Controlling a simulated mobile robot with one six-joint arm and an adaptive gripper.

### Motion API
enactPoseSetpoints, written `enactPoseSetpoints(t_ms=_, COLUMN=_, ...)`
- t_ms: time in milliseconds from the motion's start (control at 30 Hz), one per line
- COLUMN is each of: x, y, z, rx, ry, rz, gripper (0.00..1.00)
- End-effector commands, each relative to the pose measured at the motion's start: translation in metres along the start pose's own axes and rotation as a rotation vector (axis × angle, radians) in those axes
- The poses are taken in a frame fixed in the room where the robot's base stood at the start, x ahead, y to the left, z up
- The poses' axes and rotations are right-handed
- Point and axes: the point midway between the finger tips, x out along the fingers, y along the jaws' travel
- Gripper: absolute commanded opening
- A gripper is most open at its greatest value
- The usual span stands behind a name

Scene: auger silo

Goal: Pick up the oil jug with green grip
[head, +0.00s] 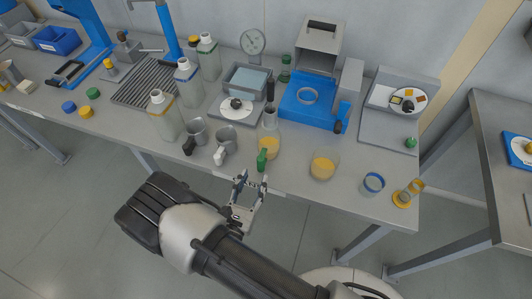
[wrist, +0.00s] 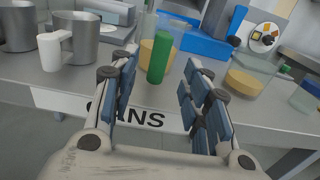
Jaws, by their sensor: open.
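The oil jug (head: 269,147) is a clear vessel with yellow liquid, near the table's front edge. Its green grip (head: 262,161) points toward the front edge and my arm. My gripper (head: 251,181) is open and empty, just off the front edge and short of the grip. In the wrist view, the upright green grip (wrist: 160,57) shows between and beyond the open fingers (wrist: 159,68). Yellow liquid of the jug (wrist: 147,53) shows behind it. No contact is visible.
Metal jugs with a white grip (head: 219,156) and a black grip (head: 188,147) stand left of the oil jug. A clear vessel of yellow liquid (head: 323,166) stands right. A blue press-like machine (head: 307,98) stands behind. Bare tabletop lies immediately right of the grip.

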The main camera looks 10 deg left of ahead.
Motion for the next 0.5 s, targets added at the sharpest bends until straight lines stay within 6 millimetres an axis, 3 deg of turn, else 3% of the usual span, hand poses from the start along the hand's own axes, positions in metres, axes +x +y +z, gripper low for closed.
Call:
enactPoseSetpoints(t_ms=100, x=0.017, y=0.000, z=-0.001, rx=0.002, ry=0.000, rz=-0.002, gripper=0.43)
enactPoseSetpoints(t_ms=333, x=0.033, y=-0.001, z=-0.001, rx=0.001, ry=0.000, rz=-0.004, gripper=0.43)
enactPoseSetpoints(t_ms=500, x=0.059, y=-0.001, z=-0.003, rx=0.002, ry=-0.001, rz=-0.005, gripper=0.43)
